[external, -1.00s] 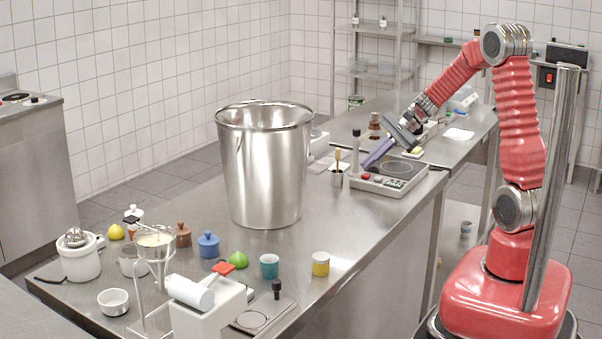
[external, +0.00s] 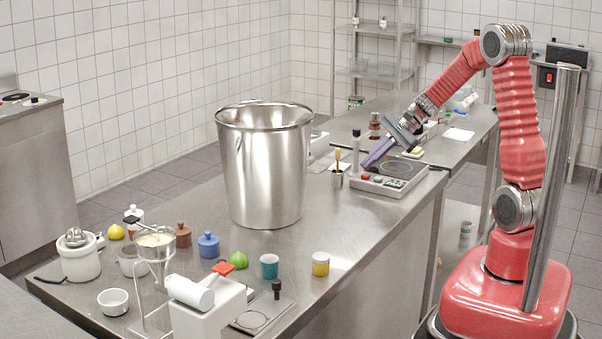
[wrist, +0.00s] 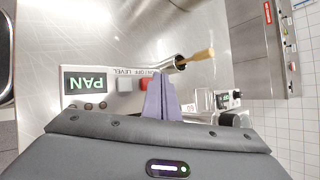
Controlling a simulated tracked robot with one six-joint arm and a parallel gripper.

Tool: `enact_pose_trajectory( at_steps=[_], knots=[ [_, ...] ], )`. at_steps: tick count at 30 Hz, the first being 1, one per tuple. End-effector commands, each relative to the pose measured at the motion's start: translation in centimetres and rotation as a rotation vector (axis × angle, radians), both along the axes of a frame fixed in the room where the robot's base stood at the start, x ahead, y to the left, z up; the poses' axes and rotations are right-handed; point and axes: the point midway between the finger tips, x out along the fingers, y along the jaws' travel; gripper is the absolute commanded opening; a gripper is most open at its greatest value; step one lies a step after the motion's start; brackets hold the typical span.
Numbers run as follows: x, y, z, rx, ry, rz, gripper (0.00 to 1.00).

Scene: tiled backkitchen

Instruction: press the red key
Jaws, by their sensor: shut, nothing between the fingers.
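The red key (external: 366,178) is on the front face of a light grey appliance (external: 405,188) with a round plate on top. In the wrist view the red key (wrist: 145,84) sits beside a grey key (wrist: 125,85) and a green "PAN" display (wrist: 86,82). My gripper (external: 367,165) is shut and empty, its purple fingers pointing down just above the red key. In the wrist view the fingertips (wrist: 160,78) lie right beside the red key and hide part of it. Whether they touch it I cannot tell.
A small metal cup (external: 337,180) with a wooden-handled brush (wrist: 198,55) stands close by the fingers. A tall steel pot (external: 262,170) stands to the left on the counter. A clear bottle with a black cap (external: 356,155) is behind. Bare counter lies in front of the appliance.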

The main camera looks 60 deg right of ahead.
Motion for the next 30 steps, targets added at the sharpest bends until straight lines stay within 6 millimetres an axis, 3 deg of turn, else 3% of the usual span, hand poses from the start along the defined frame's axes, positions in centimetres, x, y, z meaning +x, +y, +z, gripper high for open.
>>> enact_pose_trajectory(
  at_steps=[30],
  knots=[
    [-0.02,0.00,-1.07,0.001,0.000,-0.001,0.00]
  ],
)
